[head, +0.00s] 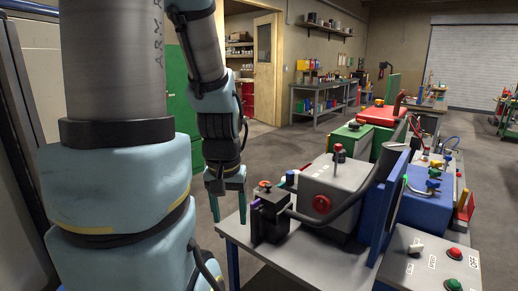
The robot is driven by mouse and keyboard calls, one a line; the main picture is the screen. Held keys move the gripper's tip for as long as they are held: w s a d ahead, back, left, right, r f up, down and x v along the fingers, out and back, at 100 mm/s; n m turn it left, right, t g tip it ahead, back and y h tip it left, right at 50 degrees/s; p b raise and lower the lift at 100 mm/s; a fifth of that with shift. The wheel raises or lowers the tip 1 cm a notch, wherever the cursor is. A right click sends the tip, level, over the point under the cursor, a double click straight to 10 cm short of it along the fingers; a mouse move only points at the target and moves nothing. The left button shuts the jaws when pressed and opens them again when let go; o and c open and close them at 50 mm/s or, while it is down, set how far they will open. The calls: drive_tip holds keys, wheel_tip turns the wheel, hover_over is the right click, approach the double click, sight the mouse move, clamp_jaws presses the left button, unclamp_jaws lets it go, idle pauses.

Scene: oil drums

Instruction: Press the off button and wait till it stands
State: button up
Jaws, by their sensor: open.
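A grey control box (430,263) stands at the lower right, at the near end of the bench. On its top are a red button (455,253), a green button (454,284) and a pale lever switch (415,249). My gripper (230,205) hangs pointing down, open and empty, left of the bench and well apart from the control box. A grey machine housing (335,190) with a red round knob (321,205) stands between them; whether anything in it turns cannot be told.
A black block (268,220) and a dark curved hose stand at the near left of the grey bench top (300,262). An upright blue panel (387,205) rises between the housing and the control box. More machines fill the bench behind. Open floor (278,140) lies beyond my gripper.

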clamp_jaws()
idle(1.2)
